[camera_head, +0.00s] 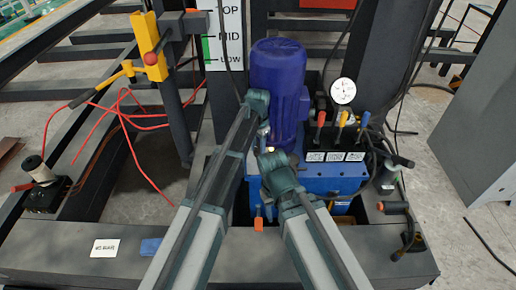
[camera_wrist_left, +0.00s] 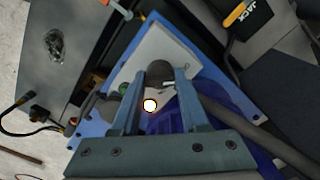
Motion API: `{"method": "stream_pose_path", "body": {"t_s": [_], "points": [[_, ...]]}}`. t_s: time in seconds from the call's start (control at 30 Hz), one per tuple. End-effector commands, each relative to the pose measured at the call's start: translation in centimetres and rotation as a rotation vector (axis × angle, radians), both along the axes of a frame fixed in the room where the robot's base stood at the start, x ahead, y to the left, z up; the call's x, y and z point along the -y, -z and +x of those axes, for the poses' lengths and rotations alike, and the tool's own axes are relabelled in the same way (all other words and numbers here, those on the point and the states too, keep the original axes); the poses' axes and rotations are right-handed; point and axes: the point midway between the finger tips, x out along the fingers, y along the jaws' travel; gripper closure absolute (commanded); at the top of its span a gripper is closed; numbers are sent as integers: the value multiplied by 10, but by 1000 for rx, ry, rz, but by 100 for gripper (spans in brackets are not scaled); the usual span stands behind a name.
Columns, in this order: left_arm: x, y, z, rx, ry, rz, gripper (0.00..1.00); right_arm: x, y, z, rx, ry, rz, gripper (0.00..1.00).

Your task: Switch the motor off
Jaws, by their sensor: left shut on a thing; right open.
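The motor (camera_head: 279,75) is a blue-purple upright cylinder on a blue hydraulic unit (camera_head: 325,178) in the head view. My left gripper (camera_head: 264,132) is at the motor's lower left side. In the left wrist view, its two fingers (camera_wrist_left: 159,80) are around a dark round knob (camera_wrist_left: 158,70) on a pale panel (camera_wrist_left: 180,45), shut on it. A lit lamp (camera_wrist_left: 150,105) and a green button (camera_wrist_left: 123,88) are close to the fingers. My right gripper (camera_head: 268,152) is open and empty just below the left one. The knob is hidden in the head view.
A gauge (camera_head: 343,91) and red, yellow and blue levers (camera_head: 342,119) stand right of the motor. The front beam (camera_head: 110,263) carries a white label and a blue block. A grey cabinet (camera_head: 478,125) stands at right.

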Motion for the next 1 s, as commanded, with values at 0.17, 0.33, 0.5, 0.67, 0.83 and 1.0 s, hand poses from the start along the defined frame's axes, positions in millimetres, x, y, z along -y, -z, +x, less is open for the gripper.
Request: {"method": "stream_pose_path", "body": {"t_s": [0.17,0.33,0.5,0.67,0.83,1.0], "points": [[0,0,0,-1,-25,-1,100,0,0,0,0,0,0,50],[0,0,0,-1,-31,-1,100,0,0,0,0,0,0,50],[0,0,0,-1,-31,-1,100,0,0,0,0,0,0,50],[0,0,0,-1,-31,-1,44,0,0,0,0,0,0,50],[0,0,0,0,-30,0,26,0,0,0,0,0,0,50],[0,0,0,0,-30,0,26,0,0,0,0,0,0,50]]}}
